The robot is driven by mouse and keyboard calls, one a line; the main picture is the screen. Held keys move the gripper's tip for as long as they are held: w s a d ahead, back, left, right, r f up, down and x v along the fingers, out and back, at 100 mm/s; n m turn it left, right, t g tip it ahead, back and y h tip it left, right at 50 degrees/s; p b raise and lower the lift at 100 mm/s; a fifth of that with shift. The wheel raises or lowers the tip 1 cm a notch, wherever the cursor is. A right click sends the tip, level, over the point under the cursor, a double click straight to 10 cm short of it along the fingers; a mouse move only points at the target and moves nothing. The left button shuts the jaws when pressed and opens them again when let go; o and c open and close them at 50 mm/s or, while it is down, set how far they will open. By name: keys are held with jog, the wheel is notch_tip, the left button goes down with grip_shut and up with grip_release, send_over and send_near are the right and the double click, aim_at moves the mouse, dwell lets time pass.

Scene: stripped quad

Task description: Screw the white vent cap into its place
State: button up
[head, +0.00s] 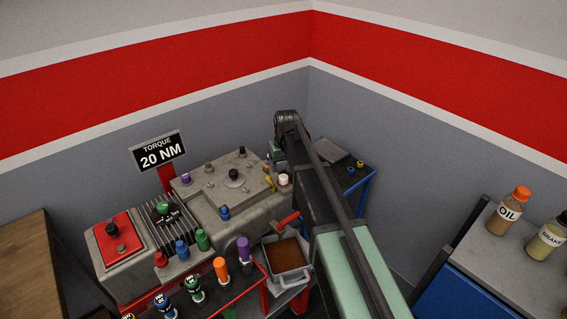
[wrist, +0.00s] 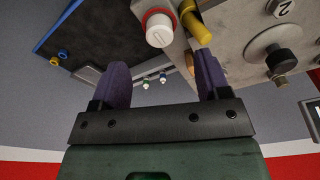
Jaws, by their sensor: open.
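The white vent cap (head: 284,179) sits at the right end of the grey engine block, by the edge nearest my arm. In the wrist view the white cap (wrist: 159,31) shows a red ring around its base, and I cannot tell how deep it sits. My gripper (wrist: 160,62) is open, its two purple fingers apart with nothing between them. The cap lies beyond the fingertips, roughly in line with the gap. In the head view my arm hides the fingers.
A yellow handle (wrist: 196,24) stands right beside the cap, close to one finger. A black knob (head: 233,174) is on the block's top plate. A brown-filled pan (head: 289,277) stands in front. A dark blue-edged table (head: 352,176) with small rings is behind my arm.

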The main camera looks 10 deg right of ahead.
aim_at(285, 179)
jog(key=r, duration=0.1)
jog(key=r+p, duration=0.1)
jog(key=r, duration=0.1)
jog(key=r+p, duration=0.1)
jog(key=shift+s+d+r, duration=0.15)
jog(key=shift+s, duration=0.15)
jog(key=s+f+m+g+b, duration=0.1)
jog(key=s+f+b, duration=0.1)
jog(key=s, duration=2.5)
jog(key=shift+s+f+m, duration=0.25)
jog(key=shift+f+m, duration=0.05)
jog(key=shift+f, duration=0.2)
jog(key=shift+c, duration=0.3)
